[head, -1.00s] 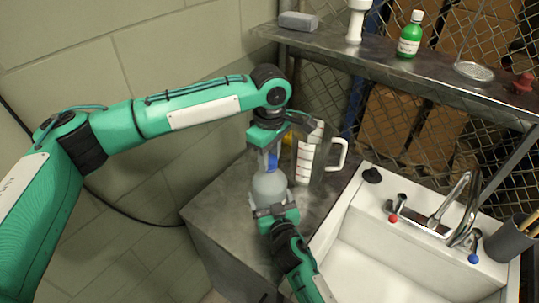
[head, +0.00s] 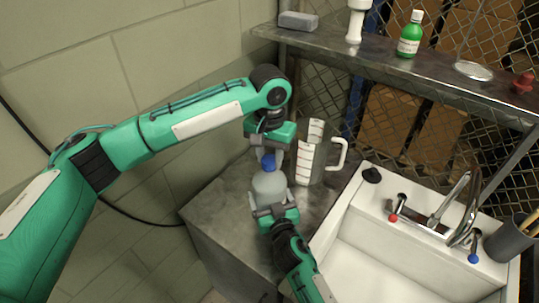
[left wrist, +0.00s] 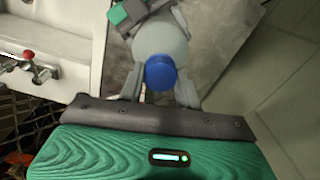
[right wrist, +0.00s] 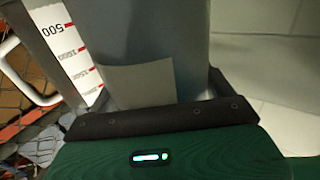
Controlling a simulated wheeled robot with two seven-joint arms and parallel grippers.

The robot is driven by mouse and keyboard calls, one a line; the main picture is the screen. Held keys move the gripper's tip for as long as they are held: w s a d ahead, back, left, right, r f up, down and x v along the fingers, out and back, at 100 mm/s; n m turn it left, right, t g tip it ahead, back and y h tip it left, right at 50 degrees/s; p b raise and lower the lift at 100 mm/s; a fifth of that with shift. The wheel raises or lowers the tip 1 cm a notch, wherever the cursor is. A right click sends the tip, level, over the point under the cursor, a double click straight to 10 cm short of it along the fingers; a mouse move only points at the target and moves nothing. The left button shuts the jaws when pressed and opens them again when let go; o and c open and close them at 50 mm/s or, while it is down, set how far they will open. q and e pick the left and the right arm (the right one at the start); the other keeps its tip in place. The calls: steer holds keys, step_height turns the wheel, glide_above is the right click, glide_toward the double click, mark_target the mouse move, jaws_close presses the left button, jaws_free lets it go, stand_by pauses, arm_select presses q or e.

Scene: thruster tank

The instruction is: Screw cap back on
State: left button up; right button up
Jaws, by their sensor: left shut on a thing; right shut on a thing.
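A grey bottle (head: 268,186) stands upright on the metal counter, with a round blue cap (head: 268,162) at its top. My left gripper (head: 269,152) comes down from above and is shut on the cap. The left wrist view shows the blue cap (left wrist: 160,72) between the two fingers, with the bottle (left wrist: 160,36) beyond it. My right gripper (head: 272,211) is shut on the lower body of the bottle from the front. In the right wrist view the bottle (right wrist: 155,35) fills the space between the fingers. The thread under the cap is hidden.
A measuring jug (head: 312,160) with a handle stands close to the right of the bottle. A white sink (head: 350,245) with a tap (head: 455,215) lies to the right. A metal shelf (head: 400,75) holding a green bottle (head: 410,36) runs above and behind.

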arm_select(q)
steer(key=m, duration=0.4)
steer(key=shift+m, duration=0.4)
steer(key=m, duration=1)
steer(key=shift+m, duration=0.3)
steer(key=m, duration=0.7)
steer(key=shift+m, duration=0.3)
steer(key=m, duration=0.4)
steer(key=shift+m, duration=0.3)
steer(key=m, duration=0.4)
steer(key=o, duration=1.1)
steer(key=shift+f, duration=0.1)
